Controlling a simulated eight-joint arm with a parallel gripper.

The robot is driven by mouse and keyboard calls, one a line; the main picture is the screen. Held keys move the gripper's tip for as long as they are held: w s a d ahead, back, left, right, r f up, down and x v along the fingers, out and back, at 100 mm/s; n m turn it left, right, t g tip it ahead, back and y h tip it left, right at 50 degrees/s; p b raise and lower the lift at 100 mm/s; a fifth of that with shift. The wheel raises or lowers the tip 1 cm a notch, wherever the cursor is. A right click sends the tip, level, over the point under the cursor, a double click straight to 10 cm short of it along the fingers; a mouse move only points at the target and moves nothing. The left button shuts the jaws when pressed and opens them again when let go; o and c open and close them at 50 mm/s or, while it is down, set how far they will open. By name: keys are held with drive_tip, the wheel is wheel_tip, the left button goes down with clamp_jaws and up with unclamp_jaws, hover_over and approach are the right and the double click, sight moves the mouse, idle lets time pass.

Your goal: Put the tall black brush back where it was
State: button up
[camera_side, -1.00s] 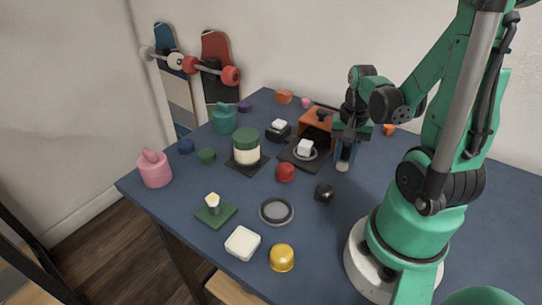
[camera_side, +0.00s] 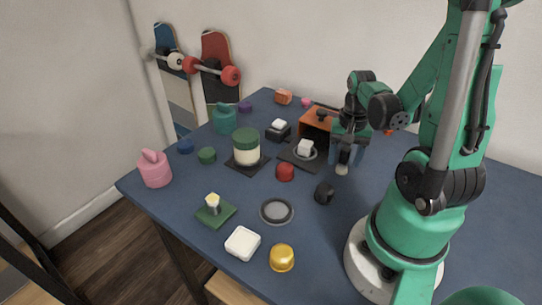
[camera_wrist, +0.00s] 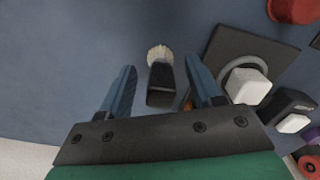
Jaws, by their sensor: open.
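The tall black brush (camera_wrist: 161,82) shows in the wrist view with a dark handle and pale bristles. It lies between the two blue fingers of my gripper (camera_wrist: 160,88), with a visible gap on each side. In the side view my gripper (camera_side: 347,155) is low over the right part of the blue table, with its fingers apart. The pale bristle end of the brush (camera_side: 341,169) shows just below the fingers. The upper part of the brush is mostly hidden there. I cannot tell whether the brush touches the table.
A dark square pad with a ring and white block (camera_side: 305,148) is close left of my gripper. An orange box (camera_side: 316,118) stands behind it. The table right of my gripper looks clear.

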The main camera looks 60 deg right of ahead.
sight(346, 149)
wheel_tip(346, 149, up, 12)
drive_tip(key=w+a+n+t, duration=0.3)
drive_tip(key=w+a+n, duration=0.2)
drive_tip(key=a, duration=0.3)
drive_tip(key=w+a+n+t, duration=0.4)
drive_tip(key=w+a+n, duration=0.1)
drive_tip(key=a+n, duration=0.3)
drive_tip(key=shift+w+a+f, duration=0.2)
drive_tip(key=shift+w, duration=0.2)
